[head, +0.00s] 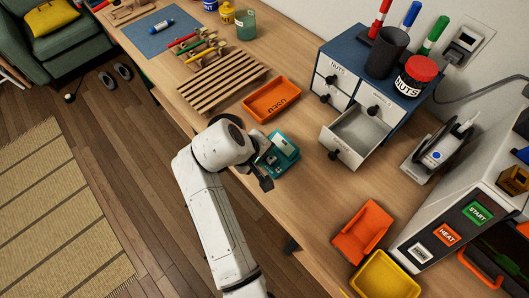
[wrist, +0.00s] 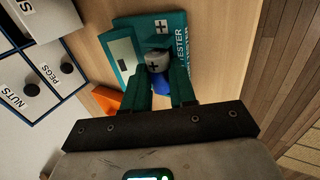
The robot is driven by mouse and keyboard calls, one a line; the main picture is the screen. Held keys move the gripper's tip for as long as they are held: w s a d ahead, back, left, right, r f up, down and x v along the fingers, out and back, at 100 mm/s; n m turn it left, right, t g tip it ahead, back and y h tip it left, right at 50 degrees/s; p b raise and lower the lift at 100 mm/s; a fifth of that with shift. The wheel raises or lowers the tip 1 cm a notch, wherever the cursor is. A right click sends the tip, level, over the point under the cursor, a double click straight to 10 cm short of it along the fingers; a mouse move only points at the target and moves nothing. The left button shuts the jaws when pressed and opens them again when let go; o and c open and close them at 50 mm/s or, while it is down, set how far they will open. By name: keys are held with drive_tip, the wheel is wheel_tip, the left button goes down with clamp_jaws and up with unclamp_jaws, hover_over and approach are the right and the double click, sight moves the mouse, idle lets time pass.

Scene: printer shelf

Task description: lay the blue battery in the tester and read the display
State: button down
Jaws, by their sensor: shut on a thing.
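The teal tester (head: 284,160) stands on the table near its front edge. In the wrist view the tester (wrist: 182,24) shows its lettering, a plus mark and a pale display (wrist: 122,54) with no reading I can make out. My gripper (head: 262,172) is at the tester's left side; in the wrist view its fingers (wrist: 161,88) are shut on the blue battery (wrist: 161,85). The battery's grey end with a plus mark points towards the tester. I cannot tell whether the battery touches the tester's bed. The battery is hidden in the head view.
An orange tray (head: 247,104) marked USED lies behind the tester. An open drawer (head: 352,140) of the blue cabinet (head: 345,48) juts out to the right. A blue-and-white cylinder (head: 160,26) lies on a blue mat (head: 145,42). Orange (head: 348,240) and yellow (head: 362,284) bins stand at front right.

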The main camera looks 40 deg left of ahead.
drive_tip(key=shift+s+d+f, duration=0.1)
drive_tip(key=shift+d+f, duration=0.1)
drive_tip(key=shift+f, duration=0.3)
idle(0.3)
drive_tip(key=c, duration=0.8)
unclamp_jaws()
drive_tip(key=shift+f, duration=0.1)
drive_tip(key=shift+c, duration=0.2)
wheel_tip(320, 180, up, 6)
drive_tip(key=p, duration=0.5)
drive_tip(key=shift+a+f, duration=0.15)
drive_tip(key=shift+f, duration=0.05)
drive_tip(key=shift+r+p, duration=0.8)
drive_tip(key=shift+r, duration=0.25)
